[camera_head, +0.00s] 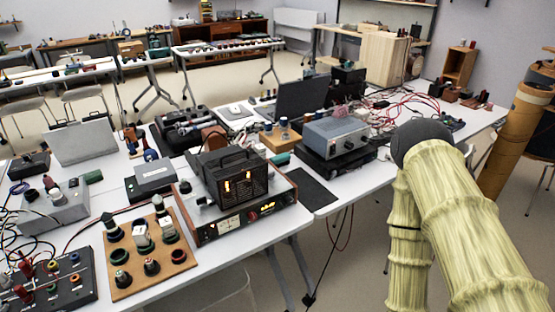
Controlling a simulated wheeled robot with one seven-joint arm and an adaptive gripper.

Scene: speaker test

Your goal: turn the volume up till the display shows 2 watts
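A wooden-sided unit (247,221) stands near the front edge of the white table. Its front has a pale meter and a small lit orange-red display (267,208); the reading is too small to make out. A black box (232,180) with glowing orange marks sits on top of it. A dark knob shows at the right of the unit's front; I cannot tell which control is the volume. My arm, pale yellow-green with a dark grey rounded joint, fills the right side, apart from the unit. My gripper is not visible.
A wooden board with knobs (149,249) lies left of the unit. A grey instrument (336,136) on a black box stands behind right, near an open laptop (301,97). A dark mat (304,187) lies right of the unit. Loose cables cover the far right tabletop. Floor is open in front.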

